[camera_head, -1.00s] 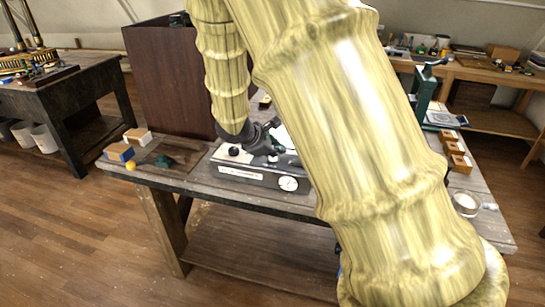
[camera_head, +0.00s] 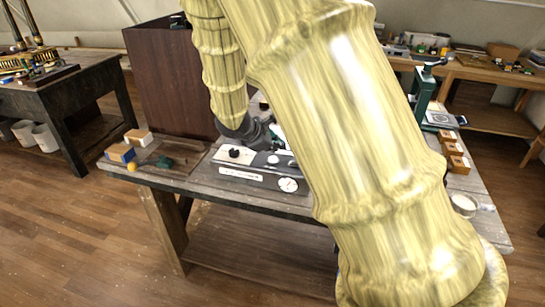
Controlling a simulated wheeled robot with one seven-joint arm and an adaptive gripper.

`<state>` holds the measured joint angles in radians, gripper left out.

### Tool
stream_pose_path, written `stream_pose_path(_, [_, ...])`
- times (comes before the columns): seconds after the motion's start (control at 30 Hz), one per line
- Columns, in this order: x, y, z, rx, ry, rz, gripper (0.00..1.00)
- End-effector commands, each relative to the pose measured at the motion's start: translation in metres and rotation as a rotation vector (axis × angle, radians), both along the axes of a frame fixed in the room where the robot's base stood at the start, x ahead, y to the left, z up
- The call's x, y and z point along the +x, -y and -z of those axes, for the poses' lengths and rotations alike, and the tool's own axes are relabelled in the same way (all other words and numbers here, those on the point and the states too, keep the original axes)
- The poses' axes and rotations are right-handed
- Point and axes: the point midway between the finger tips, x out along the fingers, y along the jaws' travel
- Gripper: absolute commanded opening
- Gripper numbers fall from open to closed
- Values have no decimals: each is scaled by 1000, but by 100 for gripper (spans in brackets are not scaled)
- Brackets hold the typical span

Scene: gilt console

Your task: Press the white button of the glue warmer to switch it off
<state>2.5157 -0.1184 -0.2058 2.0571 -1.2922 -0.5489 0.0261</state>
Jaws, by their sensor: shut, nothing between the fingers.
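The glue warmer (camera_head: 240,177) is a low box with a pale and grey top on the near part of the workbench. It has a black knob (camera_head: 234,152) at its left, a round dial (camera_head: 288,184) on its front and a pale label. A small white spot on its top, apparently the white button (camera_head: 273,160), shows just below my gripper. My gripper (camera_head: 274,143) is shut and empty, over the back of the warmer. The gap between its tips and the button is hard to judge. My arm hides the warmer's right end.
Small boxes (camera_head: 121,153), a yellow ball (camera_head: 132,167) and a green item (camera_head: 164,162) lie left of the warmer. Wooden blocks (camera_head: 455,163) and a round tin (camera_head: 465,204) are at the right.

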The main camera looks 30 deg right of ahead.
Motion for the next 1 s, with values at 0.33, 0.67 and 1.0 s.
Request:
stream_pose_path(0.33, [0,0,-30,-1,1,-1,0])
stream_pose_path(0.67, [0,0,-53,0,0,0,0])
stream_pose_path(1.0, [0,0,-54,0,1,1,0])
